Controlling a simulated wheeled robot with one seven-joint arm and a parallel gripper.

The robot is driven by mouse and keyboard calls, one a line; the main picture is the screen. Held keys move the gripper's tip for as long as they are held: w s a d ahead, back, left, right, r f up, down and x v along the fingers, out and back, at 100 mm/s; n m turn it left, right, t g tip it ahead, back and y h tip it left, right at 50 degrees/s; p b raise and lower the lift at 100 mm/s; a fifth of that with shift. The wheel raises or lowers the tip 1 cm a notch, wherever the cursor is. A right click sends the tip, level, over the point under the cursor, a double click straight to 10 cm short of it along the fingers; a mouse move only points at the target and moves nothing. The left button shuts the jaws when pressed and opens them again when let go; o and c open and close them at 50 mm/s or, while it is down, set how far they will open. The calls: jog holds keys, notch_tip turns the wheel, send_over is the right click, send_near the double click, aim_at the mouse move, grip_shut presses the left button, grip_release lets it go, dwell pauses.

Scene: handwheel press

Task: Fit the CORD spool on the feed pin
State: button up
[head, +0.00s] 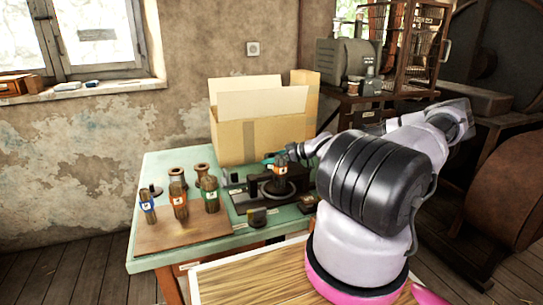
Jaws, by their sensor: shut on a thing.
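My gripper (279,159) is over the dark press (258,206) on the green table. It is shut on a small dark spool with an orange label (280,170). The label is too small to read, so I cannot confirm that this is the CORD spool. The held spool is upright above or at the round metal ring (277,190) of the press. I cannot tell whether its lower end touches anything. The feed pin cannot be made out. Three other spools stand on a wooden board at the left: blue-labelled (147,212), orange-labelled (179,200) and green-labelled (211,195).
A large open cardboard box (245,140) stands behind the press. The wooden board (185,232) has bare room at its front. More spools and a small dark-based thing (153,190) are behind the labelled ones. A cluttered bench with a wire cage (410,45) is at the back right.

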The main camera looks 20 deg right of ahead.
jog(key=shift+f, duration=0.1)
jog(key=o, duration=1.5)
notch_tip(320, 180, up, 10)
notch_tip(320, 180, up, 8)
dwell(0.3)
